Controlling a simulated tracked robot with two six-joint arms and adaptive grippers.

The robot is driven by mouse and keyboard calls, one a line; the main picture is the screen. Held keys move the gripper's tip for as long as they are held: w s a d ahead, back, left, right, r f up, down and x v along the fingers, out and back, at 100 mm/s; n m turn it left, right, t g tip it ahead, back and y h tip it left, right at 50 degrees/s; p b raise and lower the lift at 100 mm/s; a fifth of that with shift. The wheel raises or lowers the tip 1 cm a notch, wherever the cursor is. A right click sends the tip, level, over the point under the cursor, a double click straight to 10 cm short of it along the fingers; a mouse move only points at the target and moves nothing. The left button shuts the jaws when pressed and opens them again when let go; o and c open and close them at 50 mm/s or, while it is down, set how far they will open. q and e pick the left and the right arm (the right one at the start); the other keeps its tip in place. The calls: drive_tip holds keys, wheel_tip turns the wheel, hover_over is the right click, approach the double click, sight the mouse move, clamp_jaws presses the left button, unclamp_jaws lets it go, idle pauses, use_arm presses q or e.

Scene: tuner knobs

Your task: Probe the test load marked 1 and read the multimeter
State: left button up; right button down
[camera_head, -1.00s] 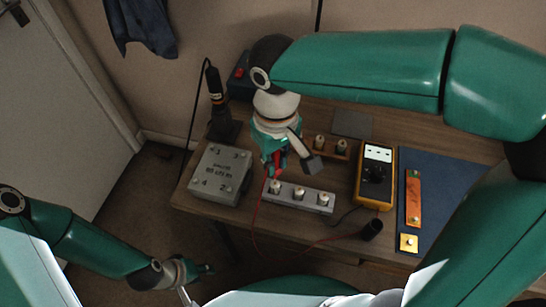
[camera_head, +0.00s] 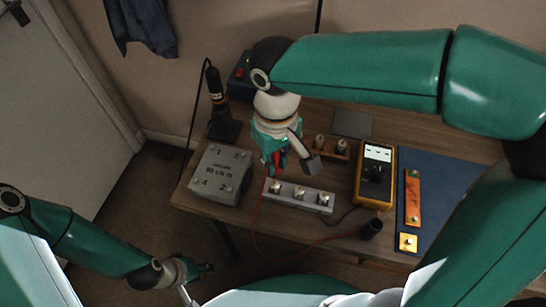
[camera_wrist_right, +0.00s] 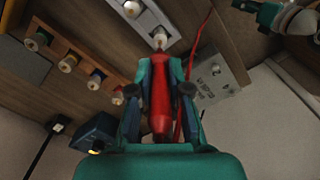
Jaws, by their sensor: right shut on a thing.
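My right gripper (camera_head: 277,165) is shut on a red probe and hangs above the table, just behind the left end of a grey strip with three pale posts (camera_head: 314,203). In the right wrist view the red probe (camera_wrist_right: 158,110) sits between the fingers, pointing toward a post of the strip (camera_wrist_right: 171,17); I cannot tell whether it touches. A grey box (camera_head: 218,174) with numbered corners, one reading 1, stands left of the gripper. Numbers on the strip are not legible. The yellow multimeter (camera_head: 375,178) has a lit screen, too small to read. My left gripper (camera_head: 203,269) is low at left, off the table.
A wooden rack with knobs (camera_head: 331,149) stands behind the strip. A dark cup (camera_head: 371,228) is near the front edge. A blue mat (camera_head: 437,185) with an orange bar (camera_head: 413,197) lies right. A red cable (camera_head: 254,225) loops over the table front.

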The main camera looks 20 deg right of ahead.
idle(0.5)
drive_tip(key=shift+r+p, duration=2.3)
drive_tip(key=shift+r, duration=0.25)
